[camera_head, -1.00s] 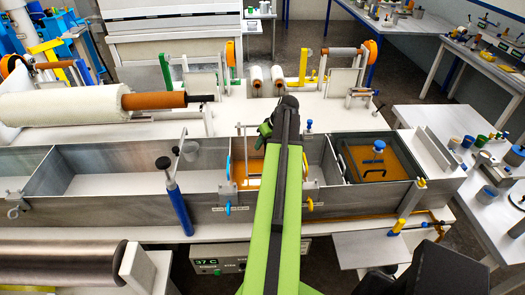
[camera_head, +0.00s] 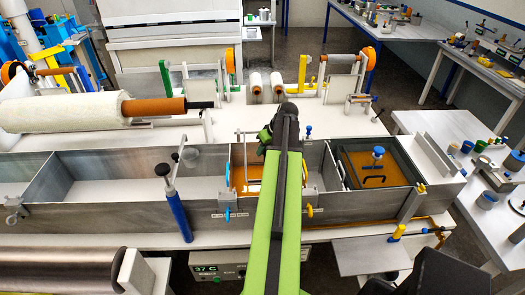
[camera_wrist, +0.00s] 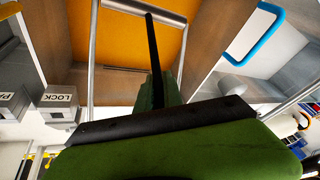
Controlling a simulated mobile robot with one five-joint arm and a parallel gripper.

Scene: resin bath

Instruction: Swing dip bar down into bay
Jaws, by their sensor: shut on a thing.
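The dip bar is a thin silver frame (camera_head: 245,152) above the middle bay (camera_head: 250,187), which shows orange resin. In the wrist view its crossbar (camera_wrist: 122,7) spans the top, with one side rod at each side. My gripper (camera_head: 268,135) is at the frame, partly hidden by my own green arm. In the wrist view my gripper (camera_wrist: 151,22) points up to the crossbar, with a dark finger across it, shut on the bar. The exact contact is hard to see. The orange resin (camera_wrist: 133,42) lies beyond the bar.
A block marked LOCK (camera_wrist: 60,98) stands left of the bar in the wrist view; a blue handle (camera_wrist: 262,48) is at upper right. A right-hand bay holds a blue-knobbed lid (camera_head: 378,168). A black-topped blue post (camera_head: 177,210) stands left. The left trough (camera_head: 115,172) looks empty.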

